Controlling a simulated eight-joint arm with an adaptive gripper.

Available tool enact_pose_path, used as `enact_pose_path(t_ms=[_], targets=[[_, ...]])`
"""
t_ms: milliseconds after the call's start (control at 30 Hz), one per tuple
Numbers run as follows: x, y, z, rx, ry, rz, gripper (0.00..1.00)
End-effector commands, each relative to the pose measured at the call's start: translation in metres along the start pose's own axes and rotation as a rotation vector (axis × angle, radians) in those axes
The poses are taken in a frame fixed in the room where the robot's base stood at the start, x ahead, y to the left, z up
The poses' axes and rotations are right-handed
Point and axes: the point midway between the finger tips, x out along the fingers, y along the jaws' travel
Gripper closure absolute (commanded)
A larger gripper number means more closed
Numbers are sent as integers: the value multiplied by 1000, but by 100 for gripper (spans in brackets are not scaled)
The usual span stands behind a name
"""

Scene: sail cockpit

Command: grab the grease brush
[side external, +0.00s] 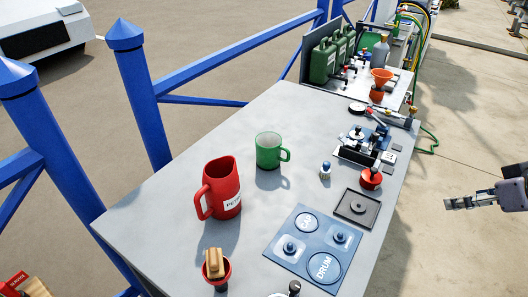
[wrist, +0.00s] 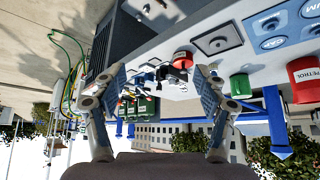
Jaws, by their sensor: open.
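A small upright piece with a blue and white top and a pale, bristle-like lower part (side external: 325,171) stands on the grey table, right of the green mug; it looks like a small brush. A wooden-topped piece (side external: 214,261) stands in a small red pot (side external: 217,279) near the front; I cannot tell for certain which is the grease brush. My gripper (side external: 447,204) is beyond the table's right edge, apart from everything. In the wrist view my gripper (wrist: 158,73) has its two fingers spread with nothing held between them.
The grey table (side external: 185,152) holds a red jug (side external: 222,188), a green mug (side external: 268,151), a blue panel (side external: 306,233), a dark square tray (side external: 357,208) and a metal fixture (side external: 366,146). Blue railings (side external: 138,90) run along the left. Open ground lies around my gripper.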

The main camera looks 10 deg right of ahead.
Motion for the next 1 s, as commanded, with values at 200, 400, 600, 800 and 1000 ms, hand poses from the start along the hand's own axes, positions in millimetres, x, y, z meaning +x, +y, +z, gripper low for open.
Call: enact_pose_path(t_ms=[200, 400, 600, 800, 1000], targets=[[0, 0, 0, 0, 0, 0, 44], [0, -1, -3, 4, -4, -1, 44], [-3, -10, -35, 54, -52, -11, 44], [2, -30, -85, 143, -137, -12, 44], [19, -54, -129, 229, -219, 3, 44]])
